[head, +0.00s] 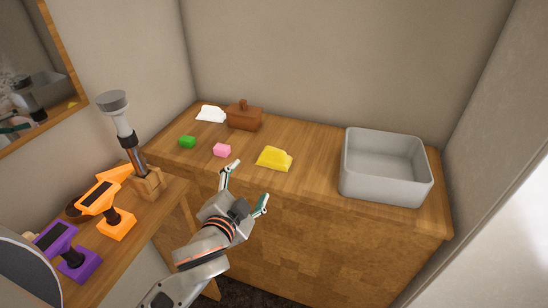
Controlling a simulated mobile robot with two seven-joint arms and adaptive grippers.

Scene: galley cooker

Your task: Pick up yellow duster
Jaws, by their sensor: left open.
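The yellow duster (274,159) lies on the wooden counter, near its front edge and around the middle of the head view. It looks like a low crumpled cloth heap. My left gripper (246,184) is open and empty, with its two fingers spread. In the picture it appears just below and left of the duster, in front of the counter edge, and apart from the duster. My right gripper does not show.
A brown lidded box (244,116) and a white cloth-like item (211,114) stand behind. A grey bin (385,193) is at right. Orange (117,223) and purple (79,265) devices stand lower left.

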